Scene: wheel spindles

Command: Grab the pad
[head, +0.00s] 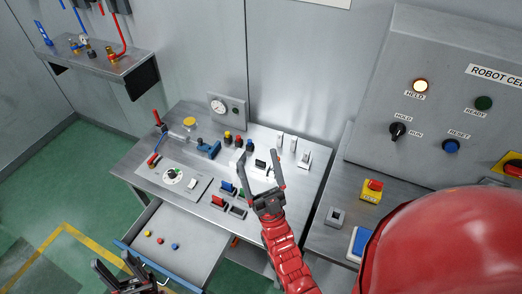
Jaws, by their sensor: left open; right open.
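No single thing stands out for certain as the pad. A white block with a black part (260,164) is on the grey workbench (312,190), and in the picture it lies between the fingers of my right gripper (260,155). That gripper is open, its fingers spread over the bench; I cannot tell its height or whether it touches anything. My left gripper (116,266) is open and low at the bottom left, near the drawer, partly cut off by the frame.
An open drawer (190,250) with several small coloured pieces juts out below the bench. Red and blue blocks (222,197), a gauge box (228,108) and a blue vise-like tool (208,149) crowd the bench. A control panel (450,80) stands at right.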

